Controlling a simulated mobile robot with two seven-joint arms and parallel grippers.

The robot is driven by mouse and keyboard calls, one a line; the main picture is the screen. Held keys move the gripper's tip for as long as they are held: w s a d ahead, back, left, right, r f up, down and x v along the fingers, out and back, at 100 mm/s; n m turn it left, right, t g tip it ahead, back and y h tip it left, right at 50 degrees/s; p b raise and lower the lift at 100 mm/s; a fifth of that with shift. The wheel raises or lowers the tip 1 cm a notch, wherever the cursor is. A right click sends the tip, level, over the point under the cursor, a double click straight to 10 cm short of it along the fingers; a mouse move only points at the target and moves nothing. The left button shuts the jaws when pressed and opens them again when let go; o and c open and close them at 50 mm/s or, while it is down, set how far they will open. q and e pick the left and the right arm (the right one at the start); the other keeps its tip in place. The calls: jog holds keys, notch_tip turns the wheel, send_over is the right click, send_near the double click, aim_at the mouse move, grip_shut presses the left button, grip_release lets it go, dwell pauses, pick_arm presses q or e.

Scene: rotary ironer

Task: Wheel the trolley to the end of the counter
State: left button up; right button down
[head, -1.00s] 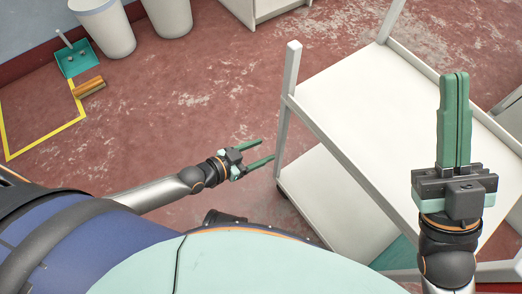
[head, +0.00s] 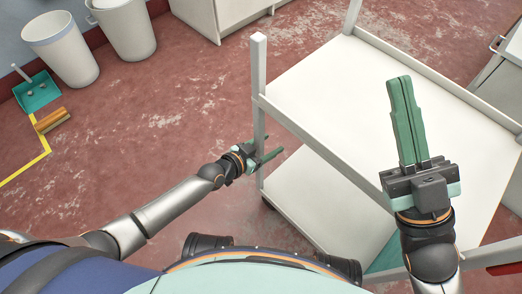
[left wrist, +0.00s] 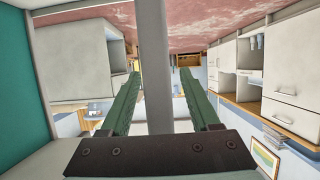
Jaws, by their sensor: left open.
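The white two-shelf trolley (head: 350,95) stands at the right in the head view, with its near left corner post (head: 259,85) upright. My left gripper (head: 272,147) is open at this post, below the top shelf's edge. In the left wrist view the grey post (left wrist: 153,60) runs between the two green fingers, with gaps on both sides. The post hides part of the gripper in the head view. My right gripper (head: 398,80) has its fingers together, holds nothing, and is seen over the trolley's top shelf.
Two white bins (head: 62,50) stand by the left wall, near a teal dustpan (head: 38,93) and a brush (head: 52,120). A white cabinet (head: 215,14) is at the top. Red floor (head: 130,140) left of the trolley is clear. A pale unit (head: 500,75) stands beyond the trolley's right side.

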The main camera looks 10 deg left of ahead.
pick_arm(q)
jog(key=shift+d, duration=0.1)
grip_shut()
dwell(0.6)
jog(key=shift+f, duration=0.1)
dwell(0.8)
